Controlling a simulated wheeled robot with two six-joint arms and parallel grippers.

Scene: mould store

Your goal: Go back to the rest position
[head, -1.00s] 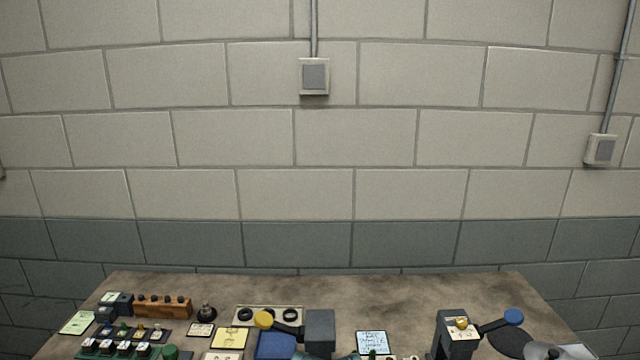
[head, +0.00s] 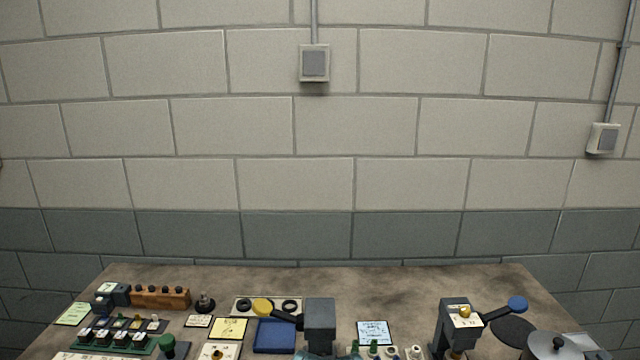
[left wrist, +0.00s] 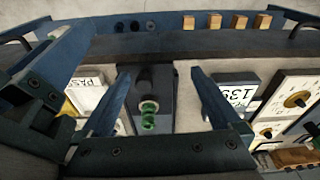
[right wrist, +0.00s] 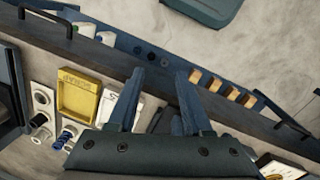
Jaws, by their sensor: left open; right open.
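My left gripper (left wrist: 162,73) shows in the left wrist view with its two blue fingers apart. A dark block with a green ringed part (left wrist: 148,112) is seen between and below the fingers; nothing is gripped. My right gripper (right wrist: 160,74) shows in the right wrist view, also with its fingers apart and nothing held between them. A yellow tray (right wrist: 80,92) lies to the left of its fingers. I cannot make out either gripper clearly in the head view.
The worktable (head: 400,285) has a clear back strip. On it stand a wooden block with dark knobs (head: 160,297), a blue tray (head: 274,336), a grey block with a yellow-ended lever (head: 320,322), another with a blue-ended lever (head: 453,318), and a round metal lidded thing (head: 553,346).

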